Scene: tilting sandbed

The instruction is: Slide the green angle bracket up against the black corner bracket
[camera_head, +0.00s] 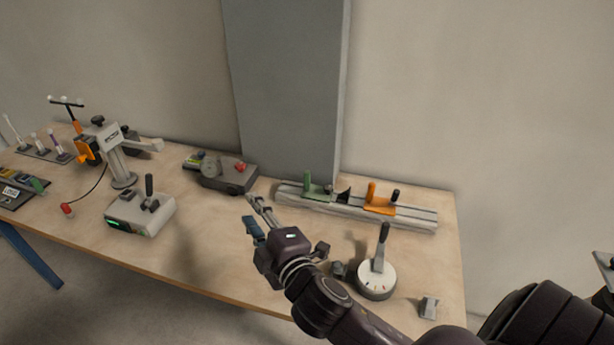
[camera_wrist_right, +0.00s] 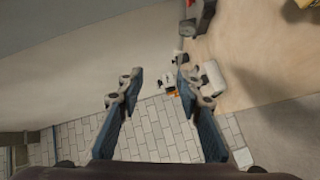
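The green angle bracket (camera_head: 314,188) stands upright near the left end of a grey slotted rail (camera_head: 416,221) in the head view. A small black piece (camera_head: 343,195), which looks like the black corner bracket, is just right of it on the rail. I cannot tell whether the two touch. My right gripper (camera_head: 251,209) is in front and left of the rail, apart from the green bracket. In the right wrist view its blue-padded fingers (camera_wrist_right: 158,85) are spread apart with nothing between them. My left gripper is not in view.
An orange bracket (camera_head: 379,200) stands further right on the rail. A grey box with a gauge and red knob (camera_head: 228,174) is left of the rail. A white dial with a lever (camera_head: 376,279) and a small grey block (camera_head: 429,307) are at the right front.

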